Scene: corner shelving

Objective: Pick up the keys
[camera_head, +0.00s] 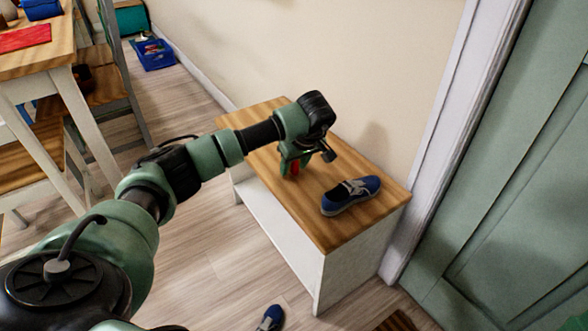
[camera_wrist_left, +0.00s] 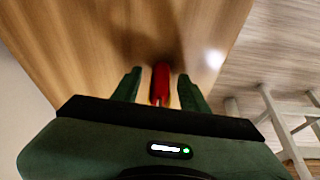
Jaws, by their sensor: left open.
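A narrow red object (camera_wrist_left: 160,83) lies on the wooden bench top (camera_wrist_left: 85,45), between the two green fingers of my left gripper (camera_wrist_left: 160,76). It may be the keys; no key shapes can be made out. The fingers are open, with a gap on each side of the red object. In the head view my left gripper (camera_head: 291,163) points down close to the bench top (camera_head: 330,232), and the red object (camera_head: 295,168) shows partly beside the fingers. My right gripper is in neither view.
A blue shoe (camera_head: 352,195) stands on the bench to the right of my gripper, and another shoe (camera_head: 270,318) lies on the floor in front. The wall (camera_head: 330,50) rises behind the bench. A green door (camera_head: 520,200) is at right, a table (camera_head: 40,60) at far left.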

